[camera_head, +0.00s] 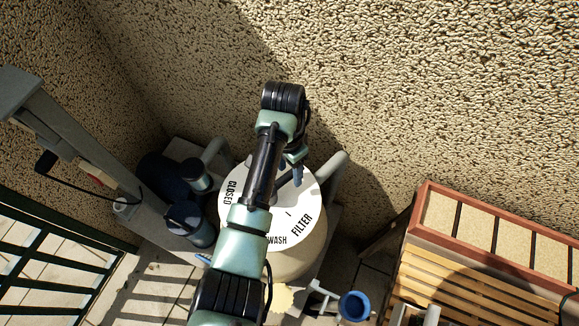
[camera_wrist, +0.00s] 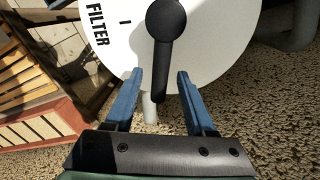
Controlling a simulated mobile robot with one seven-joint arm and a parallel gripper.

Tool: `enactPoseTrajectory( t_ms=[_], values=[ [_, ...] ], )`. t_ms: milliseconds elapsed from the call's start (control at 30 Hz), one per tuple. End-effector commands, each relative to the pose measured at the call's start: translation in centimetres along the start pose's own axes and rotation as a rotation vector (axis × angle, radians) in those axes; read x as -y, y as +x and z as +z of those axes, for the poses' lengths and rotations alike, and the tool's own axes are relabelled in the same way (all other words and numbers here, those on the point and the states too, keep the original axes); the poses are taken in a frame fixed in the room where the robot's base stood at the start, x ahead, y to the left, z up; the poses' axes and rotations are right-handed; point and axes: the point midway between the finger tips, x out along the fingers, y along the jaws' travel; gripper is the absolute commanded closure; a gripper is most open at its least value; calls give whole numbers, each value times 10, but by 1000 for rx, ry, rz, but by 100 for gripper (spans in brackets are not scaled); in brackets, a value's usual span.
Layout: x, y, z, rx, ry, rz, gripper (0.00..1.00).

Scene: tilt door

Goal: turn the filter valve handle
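The filter valve has a round white dial (camera_head: 305,209) with the words CLOSED, WASH and FILTER on it, on top of a beige tank (camera_head: 298,262). Its black handle (camera_wrist: 163,62) shows in the wrist view as a round hub with a lever pointing down toward my gripper (camera_wrist: 161,74). The lever points away from the FILTER word. My gripper is open, with its two blue fingers on either side of the lever's free end and a visible gap on each side. In the head view, my gripper (camera_head: 292,168) is at the dial's far edge, and my arm hides part of the dial.
A rough stucco wall (camera_head: 390,90) stands close behind the valve. A dark blue pump (camera_head: 188,220) and grey pipes are at the left. A wooden slatted bench (camera_head: 470,290) with a red-framed planter is at the right. A blue cup-like part (camera_head: 354,306) is in front.

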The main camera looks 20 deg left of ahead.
Motion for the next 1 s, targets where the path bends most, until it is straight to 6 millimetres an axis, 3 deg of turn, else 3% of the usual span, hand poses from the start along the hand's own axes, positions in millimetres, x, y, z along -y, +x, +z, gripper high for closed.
enactPoseTrajectory(
  t_ms=[33,300,1000],
  values=[
    [0,0,0,0,0,0,55],
    [0,0,0,0,0,0,100],
    [0,-1,0,0,0,0,100]
  ],
)
